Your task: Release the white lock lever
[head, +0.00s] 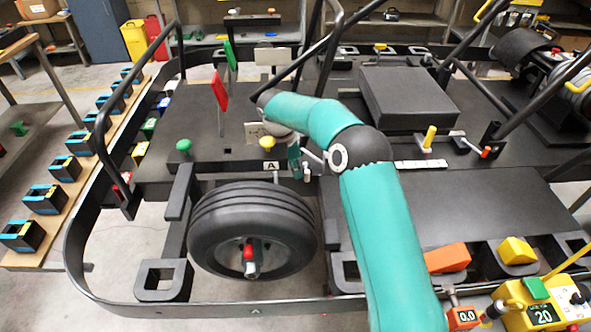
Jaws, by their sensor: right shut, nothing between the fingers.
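My right arm reaches in from the bottom, and its gripper (304,168) is small and partly hidden by its own wrist. It is shut and empty, just above the kart frame behind the black wheel (215,229), right of the white plate marked "A" (271,167). I cannot pick out the white lock lever with certainty; the gripper and arm cover part of that area. My left gripper is not in view.
A green knob (183,146) and a yellow knob (267,143) stand left of the gripper. A red paddle (220,90) rises behind them. A black padded block (414,97) and a yellow handle (429,137) are to the right. Black tube rails surround the kart.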

